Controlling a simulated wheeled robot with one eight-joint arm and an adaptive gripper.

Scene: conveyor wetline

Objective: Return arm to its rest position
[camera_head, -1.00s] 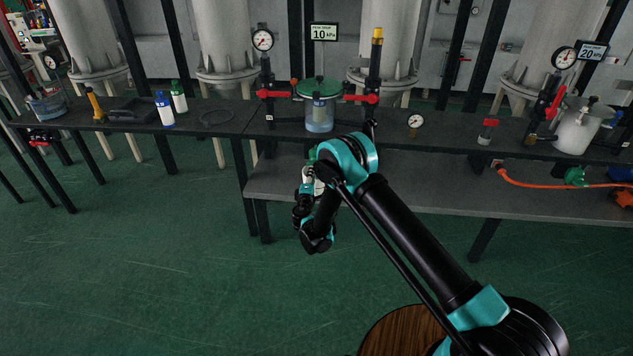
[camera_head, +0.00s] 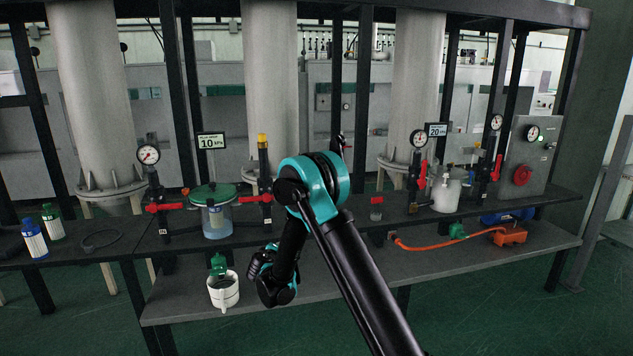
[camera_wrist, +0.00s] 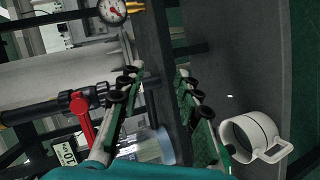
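My arm folds at a teal elbow (camera_head: 325,190) in the middle of the head view, in front of the bench. Its far end hangs low at the bench's lower shelf, right of a white mug (camera_head: 223,290), and the fingers are hard to make out there. In the wrist view my gripper (camera_wrist: 158,74) has its two fingers apart with nothing held between them. The white mug also shows in the wrist view (camera_wrist: 248,136), right of the fingers and apart from them.
A green-lidded clear vessel (camera_head: 216,220) stands on the upper bench between red-handled valves. Two bottles, one blue-capped (camera_head: 34,240) and one green-capped (camera_head: 53,222), stand at left. An orange hose (camera_head: 440,246) lies on the lower shelf. Green floor is open in front.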

